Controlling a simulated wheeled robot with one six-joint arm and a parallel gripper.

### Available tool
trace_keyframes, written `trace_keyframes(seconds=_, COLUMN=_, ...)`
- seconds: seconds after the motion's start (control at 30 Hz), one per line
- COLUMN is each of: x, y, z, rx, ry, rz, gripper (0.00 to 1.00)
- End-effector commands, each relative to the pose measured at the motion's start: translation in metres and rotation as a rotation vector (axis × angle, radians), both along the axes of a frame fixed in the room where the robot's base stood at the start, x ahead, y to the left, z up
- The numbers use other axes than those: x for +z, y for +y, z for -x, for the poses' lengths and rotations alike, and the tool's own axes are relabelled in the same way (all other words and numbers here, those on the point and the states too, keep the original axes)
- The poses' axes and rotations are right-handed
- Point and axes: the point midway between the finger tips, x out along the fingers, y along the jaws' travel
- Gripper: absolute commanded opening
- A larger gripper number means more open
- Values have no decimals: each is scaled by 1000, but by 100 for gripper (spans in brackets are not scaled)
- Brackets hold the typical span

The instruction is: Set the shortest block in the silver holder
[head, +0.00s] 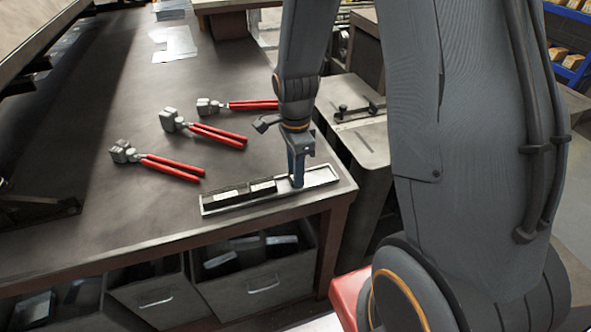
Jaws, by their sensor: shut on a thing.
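The silver holder (322,178) is a long shallow tray lying near the front edge of the workbench, at its right corner. Dark blocks (225,198) with pale marks on top lie in a row in its left and middle part. The right end of the holder shows bare metal. My gripper (297,182) points down over the holder, just right of the dark row. It is shut on a block, which is mostly hidden at this angle. I cannot tell whether that block touches the holder floor, or compare the block lengths.
Several red-handled tools (205,134) lie on the workbench (110,215) behind and left of the holder. Papers (175,43) lie farther back. Grey drawers (262,285) stand below the bench. A metal cabinet (360,140) stands to the right.

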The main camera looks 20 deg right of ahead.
Motion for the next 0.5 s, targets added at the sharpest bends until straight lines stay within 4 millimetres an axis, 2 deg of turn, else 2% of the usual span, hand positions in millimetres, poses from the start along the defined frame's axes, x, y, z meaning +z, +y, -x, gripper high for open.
trace_keyframes(seconds=0.1, x=0, y=0, z=0, rx=0, ry=0, rz=0, gripper=0)
trace_keyframes(seconds=0.13, x=0, y=0, z=0, rx=0, ry=0, rz=0, gripper=29)
trace_keyframes(seconds=0.23, x=0, y=0, z=0, rx=0, ry=0, rz=0, gripper=46)
trace_keyframes(seconds=0.27, x=0, y=0, z=0, rx=0, ry=0, rz=0, gripper=50)
trace_keyframes(seconds=0.5, x=0, y=0, z=0, rx=0, ry=0, rz=0, gripper=50)
